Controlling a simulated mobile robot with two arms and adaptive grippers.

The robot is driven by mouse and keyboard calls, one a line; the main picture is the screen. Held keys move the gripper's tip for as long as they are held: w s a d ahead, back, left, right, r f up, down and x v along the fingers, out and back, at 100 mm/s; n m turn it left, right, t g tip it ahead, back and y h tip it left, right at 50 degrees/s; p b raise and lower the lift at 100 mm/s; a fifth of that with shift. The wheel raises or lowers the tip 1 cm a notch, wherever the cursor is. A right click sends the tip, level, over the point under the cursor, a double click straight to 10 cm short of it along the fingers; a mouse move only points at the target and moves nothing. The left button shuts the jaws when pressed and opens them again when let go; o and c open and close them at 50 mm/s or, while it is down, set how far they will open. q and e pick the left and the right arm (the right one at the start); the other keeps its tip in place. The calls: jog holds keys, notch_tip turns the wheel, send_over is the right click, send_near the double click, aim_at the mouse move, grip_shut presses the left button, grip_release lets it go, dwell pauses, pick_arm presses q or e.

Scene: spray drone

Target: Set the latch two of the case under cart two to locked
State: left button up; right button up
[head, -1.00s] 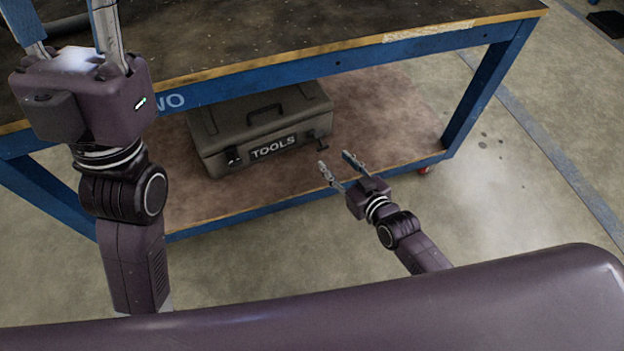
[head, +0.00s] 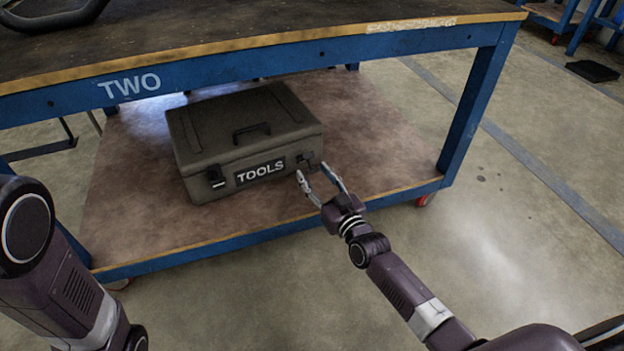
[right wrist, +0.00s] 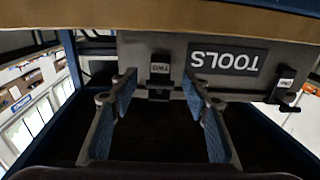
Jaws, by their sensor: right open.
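The grey case (head: 245,135) labelled TOOLS sits on the lower shelf of the blue cart marked TWO (head: 220,75). Latch two (head: 308,160) is the dark latch right of the label in the head view. In the right wrist view, which is upside down, latch two (right wrist: 160,70) bears the word TWO. Whether it is locked is hard to tell. My right gripper (head: 315,172) is open and empty in front of latch two. In the right wrist view its fingers (right wrist: 158,92) lie on either side of the latch, apparently without contact. My left gripper is out of view.
The other latch (head: 215,177) is left of the label. The cart's top edge (head: 250,45) overhangs the case, and a leg (head: 470,105) stands to the right. The lower shelf (head: 385,130) is bare around the case. The floor in front is clear.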

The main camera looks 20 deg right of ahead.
jog(key=shift+w+a, duration=0.15)
jog(key=shift+w, duration=0.55)
grip_shut()
